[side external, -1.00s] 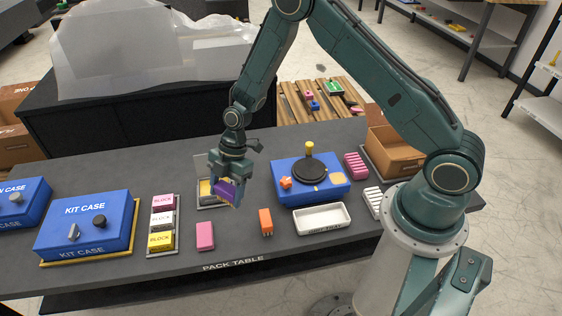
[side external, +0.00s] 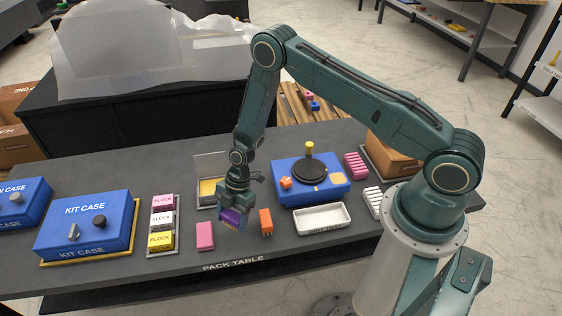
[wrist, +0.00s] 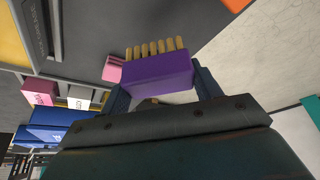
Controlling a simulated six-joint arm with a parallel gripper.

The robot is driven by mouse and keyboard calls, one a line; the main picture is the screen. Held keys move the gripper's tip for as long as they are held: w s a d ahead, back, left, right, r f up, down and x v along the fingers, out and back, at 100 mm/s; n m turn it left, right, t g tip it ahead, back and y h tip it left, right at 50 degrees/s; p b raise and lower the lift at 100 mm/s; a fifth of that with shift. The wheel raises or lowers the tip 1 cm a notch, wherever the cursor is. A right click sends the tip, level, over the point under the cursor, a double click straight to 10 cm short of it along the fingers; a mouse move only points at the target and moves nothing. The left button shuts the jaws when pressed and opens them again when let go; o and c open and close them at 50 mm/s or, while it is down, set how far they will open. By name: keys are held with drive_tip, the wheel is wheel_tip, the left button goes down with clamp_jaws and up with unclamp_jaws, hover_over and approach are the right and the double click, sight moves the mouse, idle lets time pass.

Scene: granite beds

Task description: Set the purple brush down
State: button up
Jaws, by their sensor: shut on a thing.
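The purple brush (side external: 232,218) is held between the fingers of my gripper (side external: 233,211), which is shut on it. In the wrist view the brush (wrist: 158,75) shows its purple block and a row of tan bristles, with the fingers of my gripper (wrist: 160,95) on both sides. In the side view the brush is low over the pack table (side external: 180,265), between a pink block (side external: 205,236) and an orange brush-like block (side external: 266,222). I cannot tell whether it touches the table.
Behind the gripper is a tray with a yellow pad (side external: 209,190) and a clear raised lid. A blue case (side external: 312,184) with a black disc and a white tray (side external: 322,218) stand to the right. A block rack (side external: 162,225) and a kit case (side external: 85,222) are to the left.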

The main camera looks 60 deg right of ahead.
sight(233, 226)
drive_tip(key=shift+f, duration=0.1)
drive_tip(key=shift+f, duration=1.8)
drive_tip(key=shift+f, duration=0.15)
drive_tip(key=o, duration=1.2)
drive_tip(key=shift+c, duration=0.2)
drive_tip(key=shift+r, duration=0.2)
drive_tip(key=v, duration=1.2)
